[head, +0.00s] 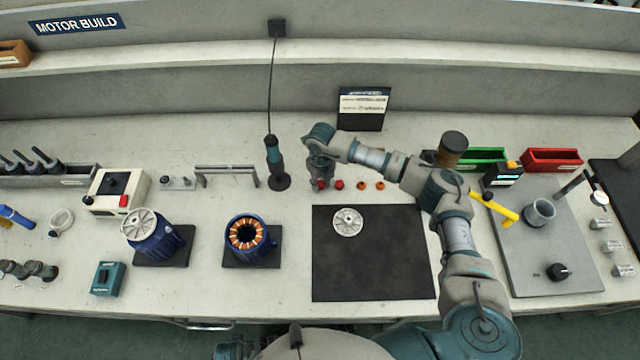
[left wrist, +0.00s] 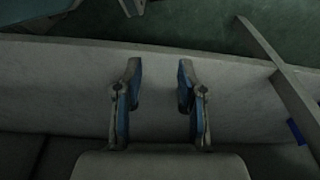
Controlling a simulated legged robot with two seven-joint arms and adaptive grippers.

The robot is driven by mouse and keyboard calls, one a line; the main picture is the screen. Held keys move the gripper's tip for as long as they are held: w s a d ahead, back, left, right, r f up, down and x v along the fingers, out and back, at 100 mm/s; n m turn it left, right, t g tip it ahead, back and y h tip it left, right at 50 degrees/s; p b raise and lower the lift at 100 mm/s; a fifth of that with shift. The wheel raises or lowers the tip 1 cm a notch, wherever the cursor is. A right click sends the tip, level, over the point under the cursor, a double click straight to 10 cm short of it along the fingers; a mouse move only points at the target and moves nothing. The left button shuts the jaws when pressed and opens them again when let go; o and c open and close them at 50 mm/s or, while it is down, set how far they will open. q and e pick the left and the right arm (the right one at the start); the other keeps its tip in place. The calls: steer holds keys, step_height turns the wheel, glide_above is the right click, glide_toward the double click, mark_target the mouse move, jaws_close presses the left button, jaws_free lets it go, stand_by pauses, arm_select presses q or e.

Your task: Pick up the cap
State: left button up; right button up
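Small red caps and orange ring-like pieces stand in a short row on the bench behind the black mat. One red cap (head: 320,184) shows at the fingertips of my right gripper (head: 320,180), which points down at the row's left end. I cannot tell whether its fingers are closed on that cap. A second red cap (head: 339,185) stands just to the right, and orange pieces (head: 370,185) lie further right. A round grey end cover (head: 347,222) lies on the black mat (head: 370,275). My left gripper (left wrist: 158,95) is open and empty in the left wrist view.
A corded screwdriver (head: 273,160) stands left of my right gripper. Two blue motor housings (head: 160,243) sit on dark pads at the left. A small sign (head: 362,108) stands behind. Green (head: 485,158) and red bins (head: 552,160) are at the right. Most of the mat is clear.

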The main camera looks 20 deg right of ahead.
mark_target(321, 185)
steer(key=shift+r, duration=0.1)
steer(key=shift+r, duration=0.25)
step_height(321, 185, up, 3)
steer(key=shift+s+r, duration=0.1)
steer(key=s+a, duration=0.1)
steer(key=s, duration=0.4)
steer(key=s+a, duration=0.1)
steer(key=s, duration=0.3)
steer(key=s+r+p, duration=0.1)
steer(key=s, duration=0.4)
steer(key=shift+s+a, duration=0.3)
steer(key=shift+a, duration=0.1)
arm_select(q)
steer(key=shift+s+a+f, duration=0.1)
steer(key=shift+s+f, duration=0.15)
steer(key=shift+f, duration=0.3)
steer(key=shift+s+f, duration=0.2)
steer(key=shift+f, duration=0.3)
arm_select(e)
steer(key=shift+s, duration=0.45)
